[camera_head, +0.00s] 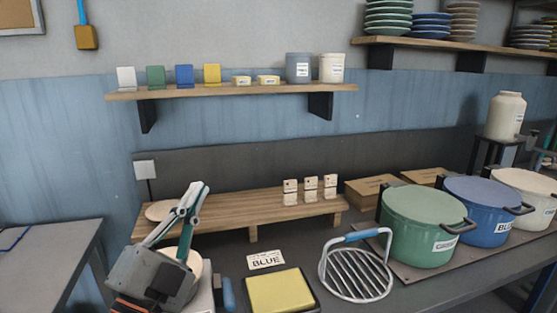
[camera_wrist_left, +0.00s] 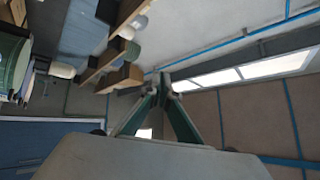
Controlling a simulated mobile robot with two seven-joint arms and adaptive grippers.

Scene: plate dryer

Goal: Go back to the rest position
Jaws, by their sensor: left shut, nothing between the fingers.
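My left gripper (camera_head: 193,198) shows at the lower left of the head view, raised in front of the left end of the low wooden bench. Its fingers are shut with nothing between them. In the left wrist view the closed fingertips (camera_wrist_left: 160,82) meet, with only the room's wall and windows behind them. A round wooden plate (camera_head: 163,210) lies on the bench to the left of the gripper. A pale plate-like thing (camera_head: 196,264) is partly hidden behind the gripper. The wire plate rack (camera_head: 357,270) with a blue handle stands on the counter, empty. My right gripper is not in view.
A yellow sponge-like pad (camera_head: 280,292) in a dark tray and a "BLUE" card (camera_head: 266,260) lie near the front. Green (camera_head: 420,225), blue (camera_head: 485,208) and cream (camera_head: 528,200) pots stand at right. The wooden bench (camera_head: 240,209) and upper shelf (camera_head: 235,91) lie behind.

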